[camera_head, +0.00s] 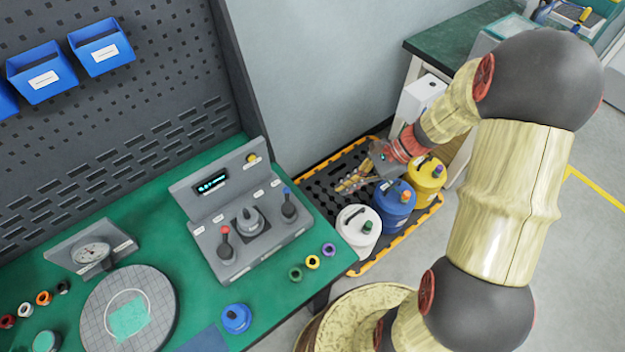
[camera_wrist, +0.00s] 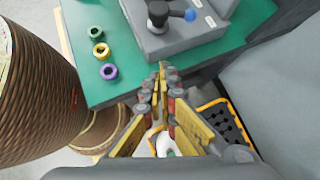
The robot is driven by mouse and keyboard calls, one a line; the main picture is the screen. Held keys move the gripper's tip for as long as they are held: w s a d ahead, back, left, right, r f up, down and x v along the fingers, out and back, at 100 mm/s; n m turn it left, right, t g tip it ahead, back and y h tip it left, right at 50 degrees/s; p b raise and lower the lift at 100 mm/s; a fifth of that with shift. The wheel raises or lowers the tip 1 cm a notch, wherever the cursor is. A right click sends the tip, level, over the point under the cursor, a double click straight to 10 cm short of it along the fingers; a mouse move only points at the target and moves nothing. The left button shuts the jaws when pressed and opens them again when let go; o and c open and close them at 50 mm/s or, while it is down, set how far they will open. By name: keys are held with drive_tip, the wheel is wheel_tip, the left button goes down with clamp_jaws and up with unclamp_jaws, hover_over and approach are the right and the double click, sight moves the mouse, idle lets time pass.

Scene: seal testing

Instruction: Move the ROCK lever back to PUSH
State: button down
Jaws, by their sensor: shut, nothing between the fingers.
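The grey control box (camera_head: 245,220) stands on the green bench, with a lit display and small labels too small to read. It has a lever with a red knob (camera_head: 225,243) at left, a grey rotary knob (camera_head: 250,220) in the middle and a lever with a blue knob (camera_head: 289,206) at right. I cannot tell from the labels which is ROCK. In the wrist view the blue-knobbed lever (camera_wrist: 188,15) is at the top, ahead of my gripper. My gripper (camera_head: 345,186) is shut and empty, right of the box, apart from both levers; its fingers (camera_wrist: 160,72) meet in the wrist view.
White (camera_head: 358,228), blue (camera_head: 394,204) and yellow (camera_head: 426,178) containers stand on a black, yellow-edged tray (camera_head: 322,192) below my gripper. Green, yellow and purple rings (camera_head: 312,262) lie near the bench edge. A gauge (camera_head: 91,254) and round plate (camera_head: 165,300) are at left.

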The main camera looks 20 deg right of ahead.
sight(288, 203)
drive_tip(key=shift+w+a+r+m+t+y, duration=0.15)
drive_tip(key=shift+w+r+m, duration=0.3)
drive_tip(key=shift+w, duration=0.1)
drive_tip(key=shift+w+a+r+m+t+y, duration=0.1)
drive_tip(key=shift+w+r+m+t+y, duration=0.05)
drive_tip(key=shift+w+r+m, duration=0.35)
drive_tip(key=a+r+b+x, duration=0.2)
drive_tip(key=b+x, duration=0.2)
drive_tip(key=x, duration=0.8)
drive_tip(key=shift+a+f, duration=0.25)
